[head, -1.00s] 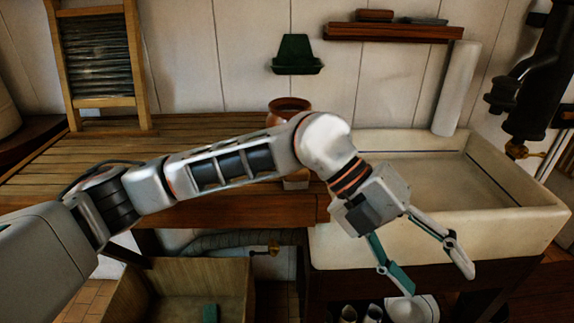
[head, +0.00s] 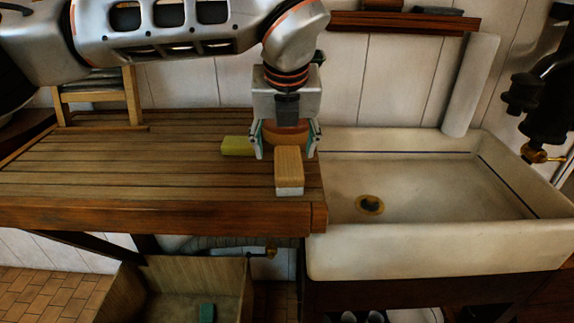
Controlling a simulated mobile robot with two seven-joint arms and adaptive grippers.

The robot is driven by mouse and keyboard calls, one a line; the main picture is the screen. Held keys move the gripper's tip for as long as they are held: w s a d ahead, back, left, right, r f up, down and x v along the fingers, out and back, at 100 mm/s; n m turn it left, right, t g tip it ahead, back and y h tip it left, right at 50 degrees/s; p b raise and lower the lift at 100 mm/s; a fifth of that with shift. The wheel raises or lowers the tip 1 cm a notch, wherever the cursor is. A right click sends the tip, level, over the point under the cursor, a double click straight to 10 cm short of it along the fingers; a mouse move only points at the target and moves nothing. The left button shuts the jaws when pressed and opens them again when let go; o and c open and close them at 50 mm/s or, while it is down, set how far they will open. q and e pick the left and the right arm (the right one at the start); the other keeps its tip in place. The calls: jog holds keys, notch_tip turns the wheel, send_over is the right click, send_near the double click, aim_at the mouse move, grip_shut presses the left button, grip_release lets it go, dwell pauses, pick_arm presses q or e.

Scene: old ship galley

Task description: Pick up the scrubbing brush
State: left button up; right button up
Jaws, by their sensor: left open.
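The scrubbing brush (head: 289,171), a wooden block with pale bristles along its lower side, lies near the right front end of the slatted wooden counter (head: 130,170). My left gripper (head: 285,152) points down over that end of the counter, open, with one finger to each side of the brush's far part. The fingers show gaps to the brush, and I cannot tell their exact height above the counter. My right gripper is not in view.
A reddish-brown pot (head: 286,133) stands just behind the brush, partly hidden by my gripper. A yellow-green block (head: 237,146) lies left of the fingers. The white sink (head: 430,240) adjoins on the right. A wooden crate (head: 172,275) is below.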

aim_at(288, 162)
pick_arm(q)
jog(key=shift+w+d+f, duration=0.1)
jog(key=shift+w+f, duration=0.05)
jog(key=shift+f, duration=0.75)
jog(key=x, duration=0.3)
jog(key=shift+d+f, duration=0.2)
jog(key=shift+d, duration=0.1)
jog(key=shift+w+f, duration=0.35)
jog(key=shift+f, duration=0.2)
jog(key=c, duration=1.4)
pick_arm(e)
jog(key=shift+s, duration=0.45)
pick_arm(q)
jog(key=shift+r, duration=0.15)
jog(key=shift+c, duration=0.2)
notch_tip(288, 162, up, 20)
jog(key=p, duration=0.1)
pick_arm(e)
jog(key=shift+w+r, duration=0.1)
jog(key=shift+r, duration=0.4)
